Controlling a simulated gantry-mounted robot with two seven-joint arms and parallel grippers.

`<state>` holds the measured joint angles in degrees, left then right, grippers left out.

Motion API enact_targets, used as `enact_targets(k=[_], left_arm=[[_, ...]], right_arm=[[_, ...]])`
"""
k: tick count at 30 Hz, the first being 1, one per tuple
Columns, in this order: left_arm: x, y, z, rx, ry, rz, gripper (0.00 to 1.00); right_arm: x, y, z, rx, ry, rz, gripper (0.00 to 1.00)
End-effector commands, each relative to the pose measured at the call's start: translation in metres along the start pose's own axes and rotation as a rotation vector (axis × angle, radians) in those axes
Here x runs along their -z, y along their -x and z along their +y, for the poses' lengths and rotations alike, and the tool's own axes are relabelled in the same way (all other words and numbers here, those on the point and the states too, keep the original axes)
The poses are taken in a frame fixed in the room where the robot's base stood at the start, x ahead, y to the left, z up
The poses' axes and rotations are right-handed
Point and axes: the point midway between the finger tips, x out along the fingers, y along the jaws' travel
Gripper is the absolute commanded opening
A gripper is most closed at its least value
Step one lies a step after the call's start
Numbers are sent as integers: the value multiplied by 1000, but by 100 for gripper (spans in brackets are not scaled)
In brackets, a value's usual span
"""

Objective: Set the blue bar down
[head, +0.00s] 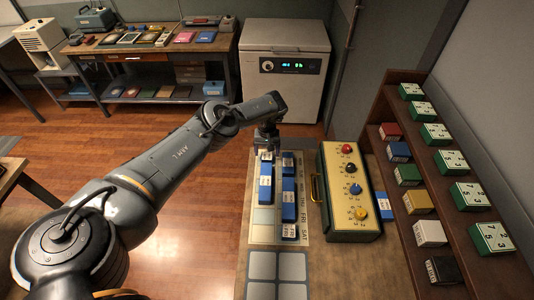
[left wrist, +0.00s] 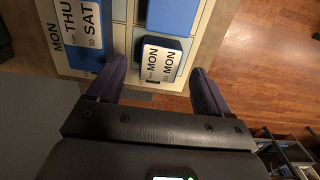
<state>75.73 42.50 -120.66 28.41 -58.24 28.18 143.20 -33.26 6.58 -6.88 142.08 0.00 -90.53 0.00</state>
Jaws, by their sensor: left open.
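The day board (head: 263,236) lies on the bench under my left gripper, with blue bars standing on it. My left gripper (head: 267,143) is open at the board's far end. In the left wrist view its fingers (left wrist: 157,85) stand apart on either side of a short blue bar (left wrist: 167,42) with a white MON label, which sits on the board. Other blue bars (head: 288,207) stand in the right column. My right gripper is not in view.
A yellow-faced box with coloured knobs (head: 347,190) stands right of the board. Another blue piece (head: 383,207) lies beyond it. A wooden rack (head: 400,185) holds coloured blocks and green number tiles. Grey tiles (head: 262,265) lie at the near end. A white appliance (head: 286,75) stands behind.

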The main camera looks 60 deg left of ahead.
Motion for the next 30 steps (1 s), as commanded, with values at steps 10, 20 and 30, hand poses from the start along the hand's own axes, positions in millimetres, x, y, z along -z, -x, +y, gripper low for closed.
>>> enact_targets(k=[10, 20, 30], left_arm=[[0, 65, 1, -4, 1, 0, 79], [0, 88, 0, 0, 1, 0, 79], [0, 88, 0, 0, 1, 0, 79]], right_arm=[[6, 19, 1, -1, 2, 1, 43], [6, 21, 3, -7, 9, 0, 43], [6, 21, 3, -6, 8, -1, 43]])
